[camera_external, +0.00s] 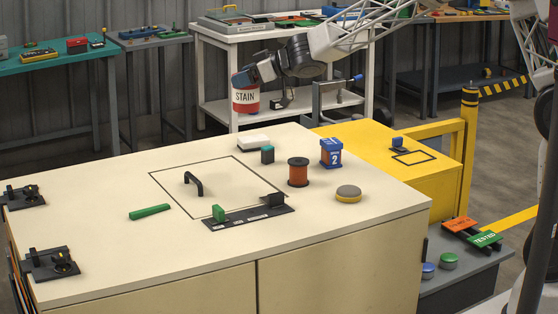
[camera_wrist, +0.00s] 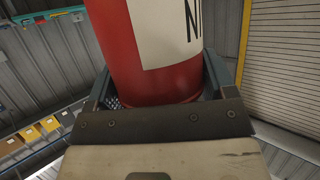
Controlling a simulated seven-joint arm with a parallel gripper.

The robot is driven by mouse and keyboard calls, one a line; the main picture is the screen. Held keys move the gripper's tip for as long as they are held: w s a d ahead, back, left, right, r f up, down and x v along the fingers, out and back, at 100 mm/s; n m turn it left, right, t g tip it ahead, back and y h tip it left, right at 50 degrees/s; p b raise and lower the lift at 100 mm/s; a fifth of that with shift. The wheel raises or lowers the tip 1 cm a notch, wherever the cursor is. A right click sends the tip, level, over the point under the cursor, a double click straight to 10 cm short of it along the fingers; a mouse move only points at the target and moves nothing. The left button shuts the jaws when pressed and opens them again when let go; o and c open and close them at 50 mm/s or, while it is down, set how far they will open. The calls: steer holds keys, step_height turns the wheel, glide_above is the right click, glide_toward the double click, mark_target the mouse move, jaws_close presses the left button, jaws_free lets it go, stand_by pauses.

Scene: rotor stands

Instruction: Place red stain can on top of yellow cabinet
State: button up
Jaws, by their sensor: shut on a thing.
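The red stain can (camera_external: 245,101) has a white label reading STAIN. My gripper (camera_external: 245,78) is shut on it and holds it in the air beyond the far edge of the cream cabinet, left of the yellow cabinet. In the wrist view the red can (camera_wrist: 150,60) fills the middle between the fingers of my gripper (camera_wrist: 160,85). The yellow cabinet (camera_external: 425,180) stands at the right, behind the cream cabinet, and part of its top is hidden. A black outlined rectangle and a small blue-and-dark item (camera_external: 398,144) are on its top.
A clamp-like grey fixture (camera_external: 335,93) stands behind the yellow cabinet. A yellow post (camera_external: 467,140) rises at its right.

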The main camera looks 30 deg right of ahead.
steer(key=w+d+m+t+h, duration=0.2)
steer(key=d+m+t+h, duration=0.35)
steer(key=d, duration=4.35)
step_height(320, 180, down, 21)
steer(key=m+g+h, duration=0.1)
steer(key=shift+s+f+h, duration=0.2)
steer(key=shift+h, duration=0.15)
steer(key=shift+w+d+m+g, duration=0.1)
steer(key=shift+d+m+g, duration=0.05)
steer(key=shift+m+g, duration=0.1)
steer(key=w+f, duration=0.1)
steer(key=w, duration=1.4)
steer(key=shift+w+d+f, duration=0.25)
steer(key=shift+w+d, duration=0.1)
steer(key=shift+d, duration=0.05)
steer(key=shift+f, duration=0.1)
steer(key=shift+f, duration=1.65)
